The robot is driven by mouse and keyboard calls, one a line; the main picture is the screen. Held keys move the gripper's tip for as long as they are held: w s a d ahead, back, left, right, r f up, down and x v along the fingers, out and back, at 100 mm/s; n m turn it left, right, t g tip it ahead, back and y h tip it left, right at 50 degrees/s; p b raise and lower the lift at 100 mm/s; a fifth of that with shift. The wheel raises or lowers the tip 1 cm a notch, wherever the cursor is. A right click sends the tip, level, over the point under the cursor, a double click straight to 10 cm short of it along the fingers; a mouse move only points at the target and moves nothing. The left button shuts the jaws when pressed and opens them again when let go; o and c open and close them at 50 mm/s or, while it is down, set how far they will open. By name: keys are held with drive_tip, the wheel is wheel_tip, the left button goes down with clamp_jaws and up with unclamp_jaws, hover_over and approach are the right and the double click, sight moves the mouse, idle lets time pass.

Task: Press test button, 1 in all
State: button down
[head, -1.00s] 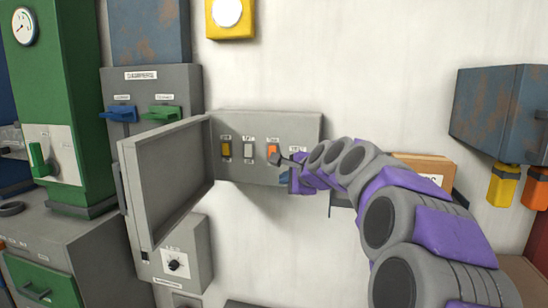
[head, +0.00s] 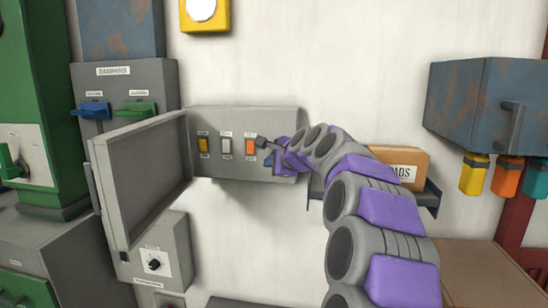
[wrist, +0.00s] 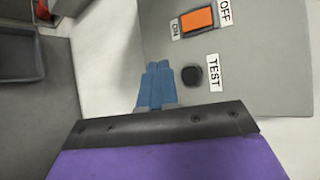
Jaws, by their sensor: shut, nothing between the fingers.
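The test button is a round black button (wrist: 192,76) beside a TEST label (wrist: 214,71) on the grey panel (wrist: 260,80) in the wrist view. In the head view my arm hides it. My gripper (wrist: 160,68) has its blue fingers pressed together and empty, their tips beside the button to the left in the wrist view. I cannot tell how far the tips are from the panel. In the head view my gripper (head: 268,157) is in front of the panel's right part, just right of the orange switch (head: 251,146).
Yellow (head: 203,145) and white (head: 226,146) switches sit left of the orange one. An open grey door (head: 145,180) stands out at the panel's left. A cardboard box (head: 400,165) on a shelf and a blue-grey cabinet (head: 470,105) are to the right.

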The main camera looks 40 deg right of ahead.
drive_tip(key=w+d+p, duration=0.1)
drive_tip(key=w+d, duration=0.1)
drive_tip(key=d, duration=0.1)
drive_tip(key=shift+w+d+p, duration=0.25)
drive_tip(key=shift+p, duration=0.1)
drive_tip(key=shift+a, duration=0.1)
idle(0.4)
drive_tip(key=shift+w+d+r+p, duration=0.15)
drive_tip(key=shift+w+d+p, duration=0.1)
drive_tip(key=shift+p, duration=0.25)
idle(1.1)
drive_tip(key=shift+w+d+p, duration=0.25)
drive_tip(key=shift+d+p, duration=0.15)
drive_tip(key=shift+p, duration=0.1)
idle(0.8)
drive_tip(key=shift+s+a, duration=0.1)
idle(0.4)
drive_tip(key=shift+s+a, duration=0.5)
